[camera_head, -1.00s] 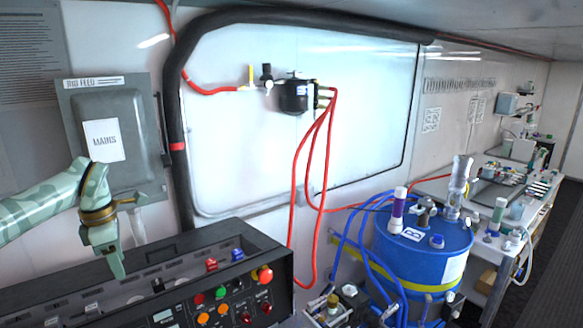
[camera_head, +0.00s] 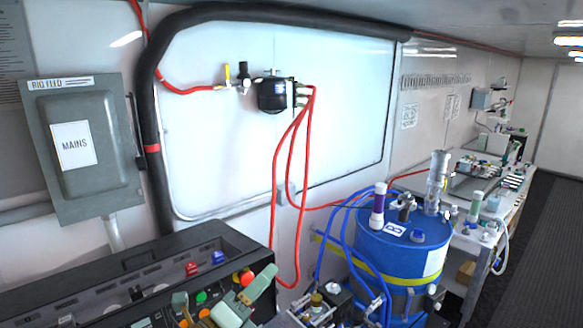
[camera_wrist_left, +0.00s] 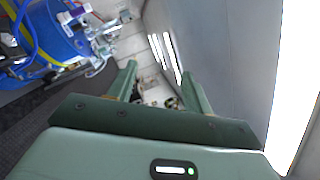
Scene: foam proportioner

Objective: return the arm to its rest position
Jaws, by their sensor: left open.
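My left gripper (camera_head: 226,287) is low in the head view, in front of the black control console (camera_head: 95,270). Its pale green fingers are apart, with nothing seen between them. The fingers hide part of the console's buttons. I cannot tell whether it touches the console. In the left wrist view the two green fingers (camera_wrist_left: 160,70) are spread, with the room's far end beyond them. My right gripper is in neither view.
The grey mains box (camera_head: 82,150) hangs on the left wall. Red hoses (camera_head: 275,190) drop from a black wall unit (camera_head: 277,96). A blue drum (camera_head: 400,250) with blue hoses stands right of the console. A cluttered bench (camera_head: 500,195) lies beyond; dark floor (camera_head: 545,240) is clear.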

